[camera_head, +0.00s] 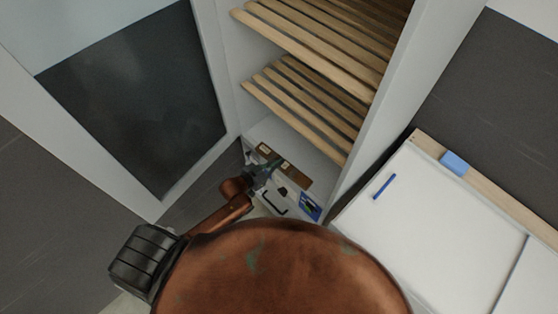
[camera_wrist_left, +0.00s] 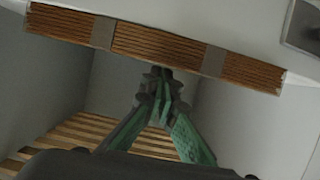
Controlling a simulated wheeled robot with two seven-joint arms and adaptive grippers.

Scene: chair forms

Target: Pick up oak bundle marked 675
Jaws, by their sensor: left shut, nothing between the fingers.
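A bundle of thin brown wooden strips (camera_head: 297,175) lies in the bottom of the white cabinet, partly hidden by my left gripper. In the left wrist view the same bundle (camera_wrist_left: 150,43) runs across the top, held by two grey bands. I cannot read any number on it. My left gripper (camera_head: 268,166) reaches into the cabinet's bottom. Its green fingers (camera_wrist_left: 160,78) are shut with nothing between them. Their tips are at the lower edge of the bundle in the picture; I cannot tell whether they touch it. My right gripper is not in view.
Slatted wooden shelves (camera_head: 305,100) hang above the cabinet bottom. A dark-panelled open door (camera_head: 140,100) stands at left. A box front with a black handle (camera_head: 274,203) and a blue label (camera_head: 310,207) is below. A white board (camera_head: 420,235) with a blue pen (camera_head: 385,186) is at right.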

